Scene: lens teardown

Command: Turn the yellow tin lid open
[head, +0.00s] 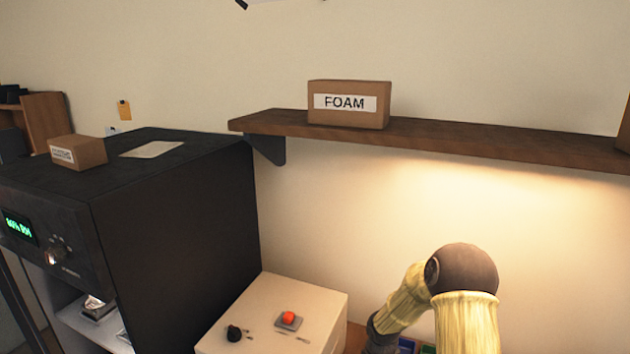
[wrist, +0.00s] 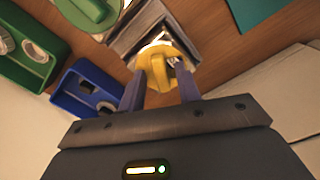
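The yellow tin lid (wrist: 158,66) shows in the wrist view at the top centre, with a raised ridge across it. It sits over a grey square holder (wrist: 126,40) on the wooden surface. My gripper (wrist: 161,80) has its two dark fingers apart, one on each side of the yellow lid. I cannot tell whether the fingers touch it. The tin's body under the lid is mostly hidden. In the head view the lid and fingers are out of sight; only my yellow-sleeved arm shows at lower right.
A blue holder (wrist: 72,96) and green holders (wrist: 30,65) lie left of the lid in the wrist view. A teal piece (wrist: 252,10) is at upper right. In the head view, a shelf (head: 480,139) with a FOAM box (head: 347,116) hangs above, and a black machine (head: 185,230) stands left.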

